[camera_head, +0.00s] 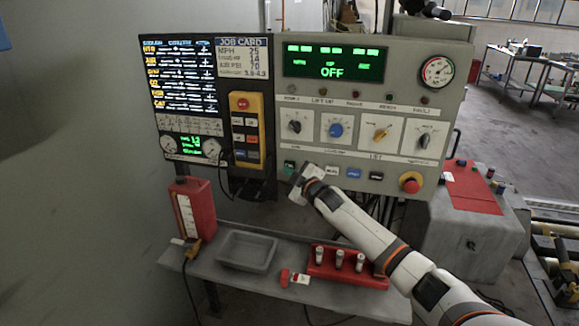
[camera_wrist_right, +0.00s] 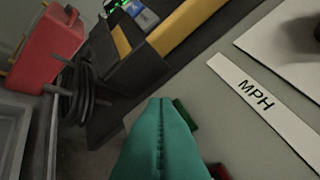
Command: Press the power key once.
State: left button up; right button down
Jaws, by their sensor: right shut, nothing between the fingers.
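The grey control panel (camera_head: 380,75) shows OFF on its green display (camera_head: 333,64). A row of small keys runs along its lower edge. A green key (camera_head: 289,168) is at the row's left end; I cannot read its label. My right gripper (camera_head: 299,180) is at the panel's lower left, just right of and below that key. In the right wrist view my teal fingers (camera_wrist_right: 163,105) are shut and empty. The green key (camera_wrist_right: 186,114) shows just past their tips, partly hidden by them; I cannot tell whether they touch. My left gripper is not in view.
A yellow pendant (camera_head: 246,130) hangs left of the keys. Blue (camera_head: 354,173) and black keys and a red emergency knob (camera_head: 411,183) are to the right. Below, a shelf (camera_head: 215,278) holds a grey tray (camera_head: 247,235) and a red rack (camera_head: 348,274).

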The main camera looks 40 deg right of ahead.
jog(key=shift+d, duration=0.1)
dwell(0.7)
jog(key=shift+w+d, duration=0.25)
jog(key=shift+w+d+r, duration=0.1)
jog(key=shift+w+d, duration=0.15)
jog(key=shift+d, duration=0.05)
dwell(0.8)
jog(key=shift+a, duration=0.15)
jog(key=shift+s+a+p, duration=0.35)
jog(key=shift+s+a, duration=0.1)
jog(key=shift+s, duration=0.1)
jog(key=s+a+p, duration=0.3)
jog(key=shift+s+a, duration=0.1)
jog(key=shift+a, duration=0.3)
dwell(0.3)
